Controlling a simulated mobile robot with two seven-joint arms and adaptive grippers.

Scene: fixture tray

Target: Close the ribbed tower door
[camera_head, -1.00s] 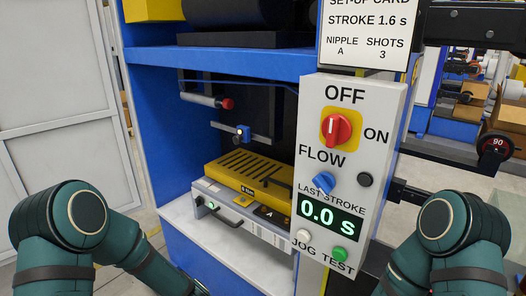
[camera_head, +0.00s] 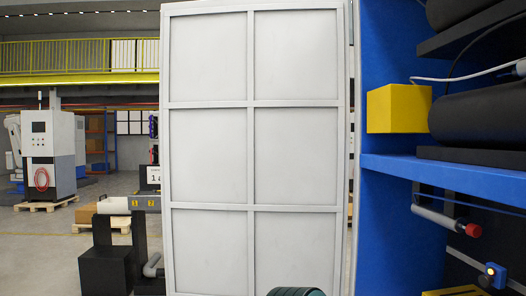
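The ribbed tower door (camera_head: 252,150) appears to be the tall pale grey panel with raised ribs that fills the middle of the head view. It stands beside the open blue tower (camera_head: 385,215). The tower's inside shows at the right, so the door is open. A dark teal part of my arm shows at the bottom edge, in front of the door's lower part. Neither gripper is in view. The door's lower end is outside the picture, and I see no handle on this face.
Inside the tower are a yellow box (camera_head: 398,108), a blue shelf (camera_head: 450,178), black cylinders and a red-tipped rod (camera_head: 445,218). Left of the door stand a black unit (camera_head: 108,262) and, farther back, a grey machine (camera_head: 48,150) on a pallet.

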